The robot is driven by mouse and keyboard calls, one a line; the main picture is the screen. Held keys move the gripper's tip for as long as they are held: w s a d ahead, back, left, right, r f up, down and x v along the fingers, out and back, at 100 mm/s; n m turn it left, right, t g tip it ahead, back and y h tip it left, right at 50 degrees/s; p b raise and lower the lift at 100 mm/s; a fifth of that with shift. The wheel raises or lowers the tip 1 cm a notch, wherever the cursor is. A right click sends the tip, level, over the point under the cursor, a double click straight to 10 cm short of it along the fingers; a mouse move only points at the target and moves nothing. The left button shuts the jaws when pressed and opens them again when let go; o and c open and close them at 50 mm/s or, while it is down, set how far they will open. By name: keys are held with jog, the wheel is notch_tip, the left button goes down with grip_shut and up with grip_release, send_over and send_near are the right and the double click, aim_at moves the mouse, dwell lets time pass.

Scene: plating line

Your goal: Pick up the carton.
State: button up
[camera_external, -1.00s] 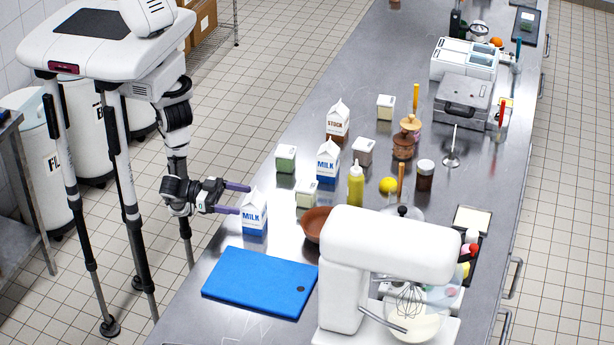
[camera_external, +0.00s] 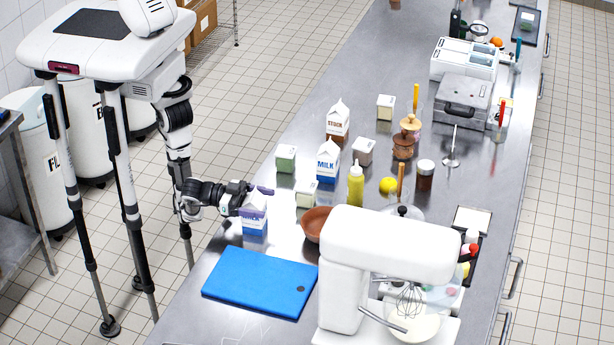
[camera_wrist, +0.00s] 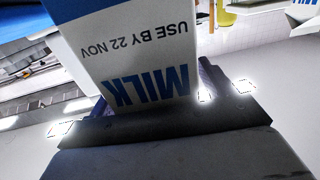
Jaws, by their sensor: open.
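A blue-and-white milk carton (camera_external: 254,224) stands upright on the steel counter beside the blue board. My gripper (camera_external: 252,202) is open at its upper part, with purple fingers reaching along it; the top of the carton is partly hidden by the gripper. In the wrist view the carton (camera_wrist: 130,50) shows upside down, with its MILK lettering close to the palm. It stands between the open fingers (camera_wrist: 155,98); contact cannot be told. A second milk carton (camera_external: 328,165) and a brown-and-white stock carton (camera_external: 338,122) stand farther back.
The blue board (camera_external: 258,284) lies in front of the carton. A brown bowl (camera_external: 314,226), a small pale tub (camera_external: 305,194) and a yellow bottle (camera_external: 355,186) stand to its right. A white mixer (camera_external: 385,250) fills the right foreground. The counter's left edge is close.

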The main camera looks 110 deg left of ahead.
jog(key=c, duration=1.4)
jog(key=shift+c, duration=0.2)
jog(key=shift+r, duration=0.15)
